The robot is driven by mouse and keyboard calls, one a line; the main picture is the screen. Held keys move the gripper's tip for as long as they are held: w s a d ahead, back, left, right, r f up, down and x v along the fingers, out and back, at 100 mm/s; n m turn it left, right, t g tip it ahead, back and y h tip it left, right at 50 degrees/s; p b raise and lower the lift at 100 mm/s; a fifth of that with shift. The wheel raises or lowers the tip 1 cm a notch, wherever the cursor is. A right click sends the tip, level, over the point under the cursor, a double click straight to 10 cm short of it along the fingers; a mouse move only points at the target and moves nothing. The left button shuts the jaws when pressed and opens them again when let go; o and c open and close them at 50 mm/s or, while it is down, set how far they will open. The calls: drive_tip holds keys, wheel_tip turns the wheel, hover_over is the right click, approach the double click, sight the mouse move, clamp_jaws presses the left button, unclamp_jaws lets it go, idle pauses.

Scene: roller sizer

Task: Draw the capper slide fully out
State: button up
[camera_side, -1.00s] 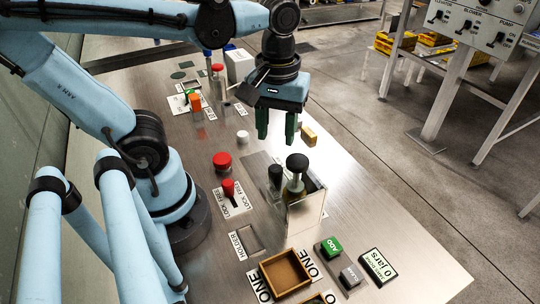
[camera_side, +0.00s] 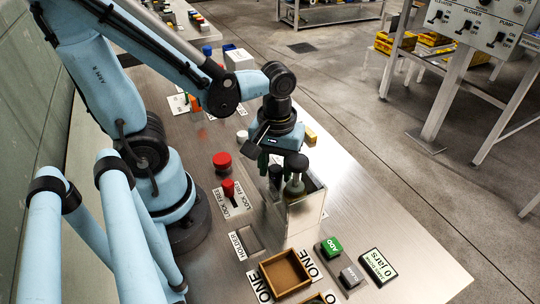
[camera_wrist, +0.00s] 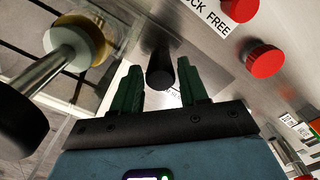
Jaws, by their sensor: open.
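The capper is a clear-walled box (camera_side: 308,208) right of centre in the side view. A black ball knob (camera_side: 296,161) on a post with a gold collar stands at it; the knob shows at left in the wrist view (camera_wrist: 18,118). A shorter black upright handle (camera_side: 275,177) stands just left of it. I cannot tell for sure which part is the slide. My gripper (camera_side: 267,163) is over the short handle, green fingers pointing down. In the wrist view the open fingers (camera_wrist: 159,72) stand either side of the black handle (camera_wrist: 160,70), with gaps visible on both sides.
A red knob (camera_side: 228,187) in a slot marked LOCK FREE and a red button (camera_side: 222,160) are to the left. The right tabletop is clear.

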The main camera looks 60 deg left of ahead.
drive_tip(key=shift+f, duration=0.5)
drive_tip(key=shift+c, duration=0.3)
clamp_jaws()
